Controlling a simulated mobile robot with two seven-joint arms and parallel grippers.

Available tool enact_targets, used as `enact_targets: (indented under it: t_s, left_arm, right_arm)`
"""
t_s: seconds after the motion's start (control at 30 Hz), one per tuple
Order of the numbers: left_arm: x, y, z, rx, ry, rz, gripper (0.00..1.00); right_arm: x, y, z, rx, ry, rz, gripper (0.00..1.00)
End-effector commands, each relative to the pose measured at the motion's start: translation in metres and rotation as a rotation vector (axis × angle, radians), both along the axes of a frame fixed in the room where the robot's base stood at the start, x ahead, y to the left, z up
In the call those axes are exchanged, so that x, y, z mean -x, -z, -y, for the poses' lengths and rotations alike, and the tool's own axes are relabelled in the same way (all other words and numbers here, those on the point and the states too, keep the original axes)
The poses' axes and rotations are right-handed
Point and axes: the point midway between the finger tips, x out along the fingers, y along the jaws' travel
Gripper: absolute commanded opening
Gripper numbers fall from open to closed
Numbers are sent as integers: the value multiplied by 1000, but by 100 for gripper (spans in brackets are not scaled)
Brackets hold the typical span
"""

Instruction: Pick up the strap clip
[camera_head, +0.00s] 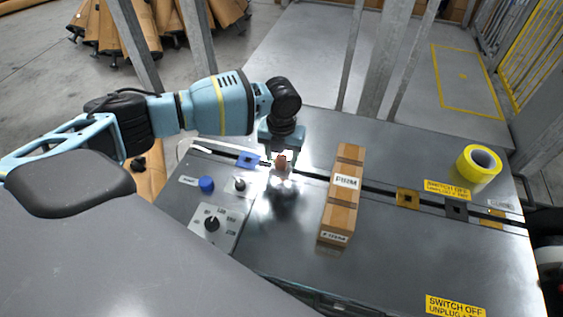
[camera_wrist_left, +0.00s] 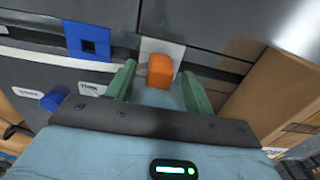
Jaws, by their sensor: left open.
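A small orange block (camera_head: 281,163), the likely strap clip, sits on the bench top near the dark slot. In the left wrist view the orange block (camera_wrist_left: 160,70) stands over a pale plate, between and slightly beyond my finger tips. My left gripper (camera_head: 280,153) points down over the block with its fingers spread. In the left wrist view the left gripper (camera_wrist_left: 158,84) is open, with a green finger on each side of the block and a gap at each side. Whether a finger touches it cannot be told. My right gripper does not show.
A tall brown box (camera_head: 342,196) stands close to the right of the block. A blue square plate (camera_head: 248,160) lies to its left. A blue button (camera_head: 206,185) and knob panel (camera_head: 213,224) are nearer. Yellow tape (camera_head: 478,164) lies far right. Bare metal bench lies in front.

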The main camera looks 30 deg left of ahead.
Motion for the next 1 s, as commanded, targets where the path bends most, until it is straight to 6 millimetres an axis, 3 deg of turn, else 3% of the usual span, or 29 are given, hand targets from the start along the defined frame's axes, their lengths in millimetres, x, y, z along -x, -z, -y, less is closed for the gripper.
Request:
enact_targets:
  t_s: [0.13, 0.37, 0.73, 1.0]
  left_arm:
    - [1, 13, -1, -1, -1, -1, 53]
    - [0, 14, -1, -1, -1, 0, 53]
    - [0, 14, -1, -1, -1, 0, 7]
    - [0, 13, -1, 0, -1, 0, 7]
  right_arm:
    - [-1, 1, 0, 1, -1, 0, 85]
    - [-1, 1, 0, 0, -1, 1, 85]
    - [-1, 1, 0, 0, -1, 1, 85]
    - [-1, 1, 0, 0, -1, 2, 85]
